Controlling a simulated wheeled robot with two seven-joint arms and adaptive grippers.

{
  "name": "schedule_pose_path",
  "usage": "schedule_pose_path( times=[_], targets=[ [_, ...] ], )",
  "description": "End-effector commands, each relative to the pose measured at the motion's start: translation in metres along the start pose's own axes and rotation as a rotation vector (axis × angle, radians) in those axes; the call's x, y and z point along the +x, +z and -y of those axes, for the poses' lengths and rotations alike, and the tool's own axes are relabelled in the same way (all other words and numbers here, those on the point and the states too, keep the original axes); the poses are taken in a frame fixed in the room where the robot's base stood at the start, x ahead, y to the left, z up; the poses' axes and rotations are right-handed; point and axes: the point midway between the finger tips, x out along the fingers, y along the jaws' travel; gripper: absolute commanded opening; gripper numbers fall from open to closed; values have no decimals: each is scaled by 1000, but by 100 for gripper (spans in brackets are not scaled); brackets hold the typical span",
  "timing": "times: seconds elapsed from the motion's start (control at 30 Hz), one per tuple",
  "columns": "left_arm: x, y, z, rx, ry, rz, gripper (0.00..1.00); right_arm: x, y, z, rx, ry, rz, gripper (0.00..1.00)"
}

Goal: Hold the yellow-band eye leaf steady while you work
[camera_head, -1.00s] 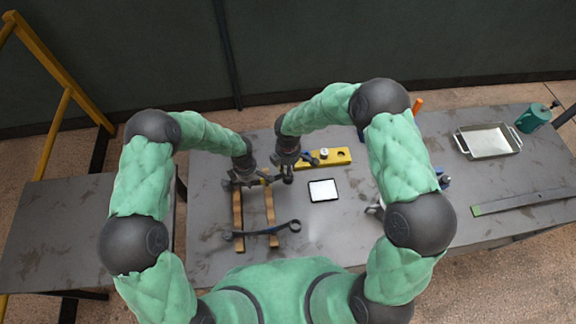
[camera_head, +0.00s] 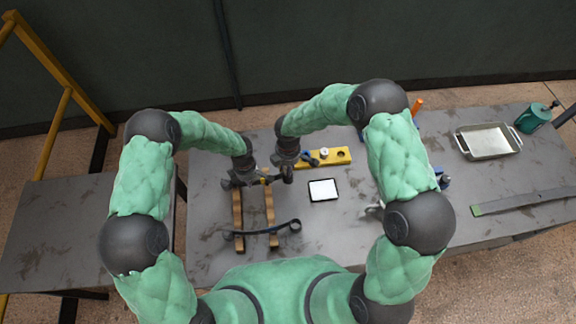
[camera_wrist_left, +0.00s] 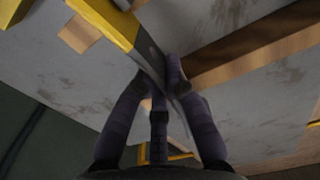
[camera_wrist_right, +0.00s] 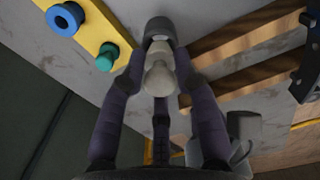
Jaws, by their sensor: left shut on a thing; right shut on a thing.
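The yellow-band eye leaf (camera_wrist_left: 150,55) is dark grey, with a yellow band (camera_wrist_left: 108,18) near the top of the left wrist view. My left gripper (camera_head: 240,182) is shut on it; its fingers (camera_wrist_left: 160,82) press on both sides. In the head view the leaf is mostly hidden by the grippers; a little yellow (camera_head: 263,179) shows. My right gripper (camera_head: 287,177) is close beside it on the right. In the right wrist view its fingers are shut on a pale grey rounded piece (camera_wrist_right: 158,75). A dark grey rounded part (camera_wrist_right: 159,30) is just beyond; I cannot tell whether they touch.
Two wooden rails (camera_head: 270,205) lie below the grippers. A dark curved leaf (camera_head: 262,232) with a round end lies across them. A yellow board (camera_head: 340,157) holds small coloured pieces. A white-faced tablet (camera_head: 323,190) lies to the right. A metal tray (camera_head: 487,141) is far right.

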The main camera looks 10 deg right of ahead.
Motion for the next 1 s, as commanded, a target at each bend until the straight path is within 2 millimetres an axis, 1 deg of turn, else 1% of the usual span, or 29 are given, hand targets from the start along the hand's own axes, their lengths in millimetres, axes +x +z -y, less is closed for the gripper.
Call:
schedule_pose_path(
  times=[1.0],
  targets=[
    [-1, 0, -1, 0, 2, 0, 0, 18, 0, 1, 0, -3, 1, 7]
  ],
)
